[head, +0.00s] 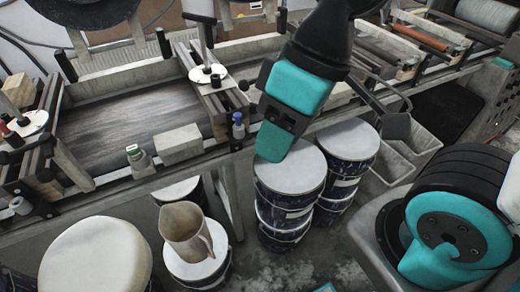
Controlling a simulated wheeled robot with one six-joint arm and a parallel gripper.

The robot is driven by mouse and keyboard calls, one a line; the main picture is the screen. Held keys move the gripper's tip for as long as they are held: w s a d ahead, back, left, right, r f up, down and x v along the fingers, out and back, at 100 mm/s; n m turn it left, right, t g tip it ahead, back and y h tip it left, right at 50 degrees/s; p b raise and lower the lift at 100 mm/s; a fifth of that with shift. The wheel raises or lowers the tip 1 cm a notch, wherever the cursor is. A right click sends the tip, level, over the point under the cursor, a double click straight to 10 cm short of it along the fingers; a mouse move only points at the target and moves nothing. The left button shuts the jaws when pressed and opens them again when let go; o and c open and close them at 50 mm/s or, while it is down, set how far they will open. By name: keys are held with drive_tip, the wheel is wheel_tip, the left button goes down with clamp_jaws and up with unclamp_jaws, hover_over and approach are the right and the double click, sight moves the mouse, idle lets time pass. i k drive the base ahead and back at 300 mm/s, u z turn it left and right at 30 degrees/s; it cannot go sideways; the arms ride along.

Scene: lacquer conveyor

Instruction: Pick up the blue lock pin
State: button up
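My teal and black arm reaches down from the top. Its teal end, which I take for my gripper (273,143), hangs to the right of the blue piece, apart from it in the picture. Fingertips cannot be made out, and nothing is visibly held.
The conveyor (120,112) runs across the back. Lidded drums (290,170) stand below my arm, and a beige jug (187,232) stands on another drum.

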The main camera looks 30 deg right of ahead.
sight(237, 116)
drive_tip(key=k, duration=1)
drive_tip(key=z, duration=0.8)
drive_tip(key=i, duration=1.75)
drive_tip(key=u, duration=1.2)
